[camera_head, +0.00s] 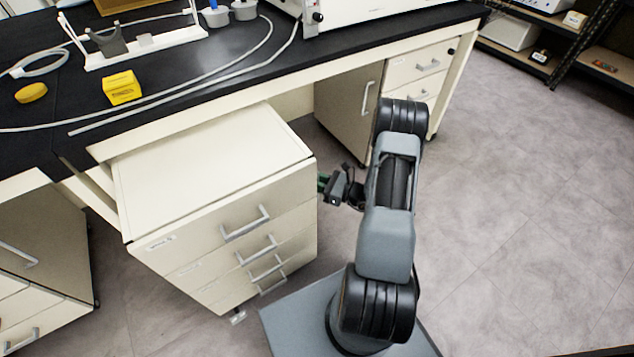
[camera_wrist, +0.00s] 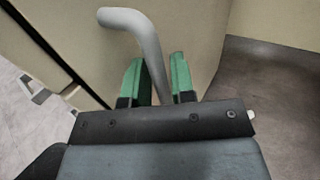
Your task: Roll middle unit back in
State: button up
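The middle unit (camera_head: 215,190), a cream drawer cabinet with several grey handles on its front, stands partly out from under the black-topped bench and at an angle to it. My gripper (camera_head: 322,183) is at its right side, with the green fingertips partly hidden by the cabinet's edge. In the wrist view, a bent grey bar handle (camera_wrist: 148,38) stands out from a cream panel, which looks like the unit's side. My gripper's green fingers (camera_wrist: 160,78) are on either side of the bar, with a small gap at the right finger. Contact on the left cannot be told.
Another drawer cabinet (camera_head: 40,265) stands at the left, and a cabinet with a door (camera_head: 345,105) is under the bench at the right. The bench (camera_head: 190,60) carries cables and a yellow box (camera_head: 122,88). Open grey floor (camera_head: 530,190) lies to the right.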

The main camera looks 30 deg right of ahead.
jog(key=shift+c, duration=0.3)
grip_shut()
jog(key=shift+w, duration=0.1)
